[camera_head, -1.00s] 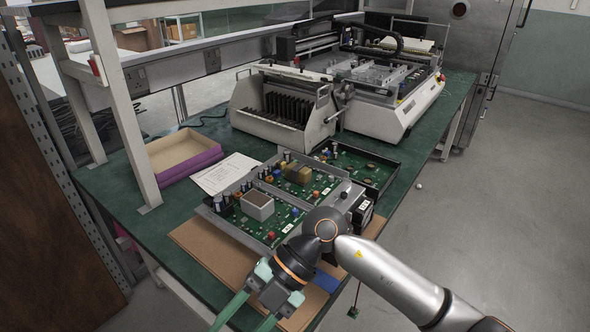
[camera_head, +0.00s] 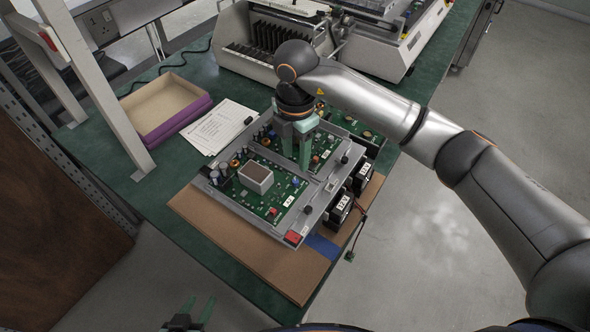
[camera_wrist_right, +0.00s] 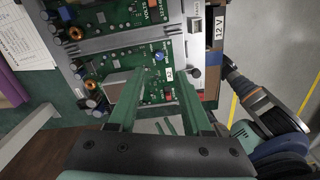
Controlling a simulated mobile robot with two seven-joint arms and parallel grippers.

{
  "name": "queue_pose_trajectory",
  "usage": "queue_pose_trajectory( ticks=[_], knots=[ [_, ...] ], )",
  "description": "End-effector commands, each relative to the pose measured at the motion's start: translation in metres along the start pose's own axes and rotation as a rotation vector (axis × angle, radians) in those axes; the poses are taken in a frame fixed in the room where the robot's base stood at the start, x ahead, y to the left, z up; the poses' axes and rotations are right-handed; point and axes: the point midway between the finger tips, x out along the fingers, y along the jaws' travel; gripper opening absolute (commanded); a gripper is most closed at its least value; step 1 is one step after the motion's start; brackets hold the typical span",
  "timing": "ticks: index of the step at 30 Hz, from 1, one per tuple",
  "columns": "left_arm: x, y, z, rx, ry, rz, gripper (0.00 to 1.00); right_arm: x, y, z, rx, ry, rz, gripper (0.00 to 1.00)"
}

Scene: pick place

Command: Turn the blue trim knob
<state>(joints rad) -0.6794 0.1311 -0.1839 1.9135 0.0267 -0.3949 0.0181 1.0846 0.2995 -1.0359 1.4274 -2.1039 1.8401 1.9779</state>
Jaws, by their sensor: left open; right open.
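The blue trim knob (camera_head: 295,182) is a small round part on the green circuit board (camera_head: 262,201), right of a white box-shaped part. It also shows in the right wrist view (camera_wrist_right: 159,55), just beyond and between the fingertips. My right gripper (camera_head: 302,160) points down over the board, slightly behind the knob in the head view. In the right wrist view its green fingers (camera_wrist_right: 157,78) are apart with nothing between them. My left gripper (camera_head: 197,310) is at the bottom edge of the head view, open and empty, away from the board.
The board's grey metal frame (camera_head: 250,229) lies on a brown mat (camera_head: 236,251). A red trim part (camera_head: 272,211) and a white box part (camera_head: 256,177) are near the knob. Black 12 V blocks (camera_head: 341,209) stand at the right. A purple-sided tray (camera_head: 178,124) is at the back left.

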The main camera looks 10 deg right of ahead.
Motion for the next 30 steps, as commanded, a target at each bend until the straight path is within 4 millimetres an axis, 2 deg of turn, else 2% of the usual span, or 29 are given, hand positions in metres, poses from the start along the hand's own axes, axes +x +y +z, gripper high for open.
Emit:
queue_pose_trajectory(
  ticks=[1,6,12,17,24,30],
  knots=[
    [-0.002,0.0,-0.002,0.0,0.001,0.0,0.45,0.012,-0.001,0.0,0.001,0.002,-0.006,0.49],
    [-0.004,0.0,-0.005,0.0,0.002,0.0,0.45,0.045,-0.001,0.0,0.0,0.001,-0.004,0.49],
    [-0.005,0.0,-0.006,0.001,0.002,0.0,0.45,0.071,0.0,0.0,0.0,0.002,-0.001,0.49],
    [-0.005,0.0,-0.007,0.001,0.003,0.0,0.45,0.079,0.0,0.0,-0.002,0.001,0.0,0.49],
    [-0.005,0.0,-0.007,0.001,0.003,0.0,0.45,0.079,0.0,0.0,-0.002,0.001,0.001,0.49],
    [-0.005,0.0,-0.007,0.001,0.003,0.0,0.45,0.079,0.0,0.0,-0.002,0.001,0.001,0.28]
  ],
)
